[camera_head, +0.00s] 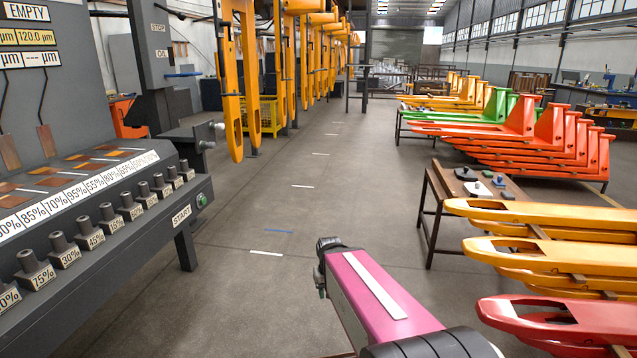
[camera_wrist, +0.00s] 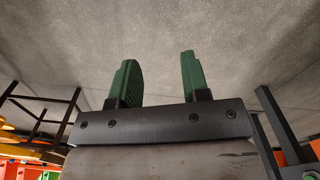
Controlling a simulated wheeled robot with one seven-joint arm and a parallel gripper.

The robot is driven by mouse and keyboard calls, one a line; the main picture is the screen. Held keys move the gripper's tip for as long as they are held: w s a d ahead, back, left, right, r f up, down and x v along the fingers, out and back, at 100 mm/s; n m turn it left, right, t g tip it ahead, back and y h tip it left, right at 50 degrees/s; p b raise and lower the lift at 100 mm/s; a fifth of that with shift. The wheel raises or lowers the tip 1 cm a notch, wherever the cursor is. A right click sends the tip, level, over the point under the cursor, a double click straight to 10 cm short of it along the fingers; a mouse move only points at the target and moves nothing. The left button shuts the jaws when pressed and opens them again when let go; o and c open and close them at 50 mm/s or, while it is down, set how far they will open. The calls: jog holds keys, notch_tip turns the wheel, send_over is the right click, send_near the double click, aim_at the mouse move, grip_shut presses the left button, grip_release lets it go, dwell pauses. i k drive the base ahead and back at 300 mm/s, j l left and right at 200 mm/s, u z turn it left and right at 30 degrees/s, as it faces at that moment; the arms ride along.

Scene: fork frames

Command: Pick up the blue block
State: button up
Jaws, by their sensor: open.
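My gripper (camera_wrist: 158,80) shows in the wrist view, with two green fingers standing well apart. Nothing is between them; only grey concrete lies behind. In the head view my pink arm reaches forward from the lower right, and the fingers cannot be made out there. A small table (camera_head: 447,188) stands right of centre with several small objects on it. One small bluish piece (camera_head: 499,181) lies near its right side; it is too small to tell whether it is the blue block. My gripper is away from that table.
Yellow pallet-truck frames (camera_head: 560,212) and a red one (camera_head: 565,320) fill the right side near me. A grey machine with labelled knobs (camera_head: 95,240) stands at the left. Yellow forks (camera_head: 233,80) hang beyond it. The middle aisle floor (camera_head: 300,205) is clear.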

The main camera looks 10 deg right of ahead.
aim_at(499, 183)
jog(key=i+z, duration=0.3)
jog(key=i, duration=0.15)
jog(key=i+j+z, duration=0.3)
jog(key=i, duration=0.15)
jog(key=i+j+z, duration=0.15)
jog(key=i+z, duration=0.15)
jog(key=i, duration=0.15)
jog(key=i+j+z, duration=0.3)
jog(key=i+j, duration=0.05)
jog(key=i, duration=0.05)
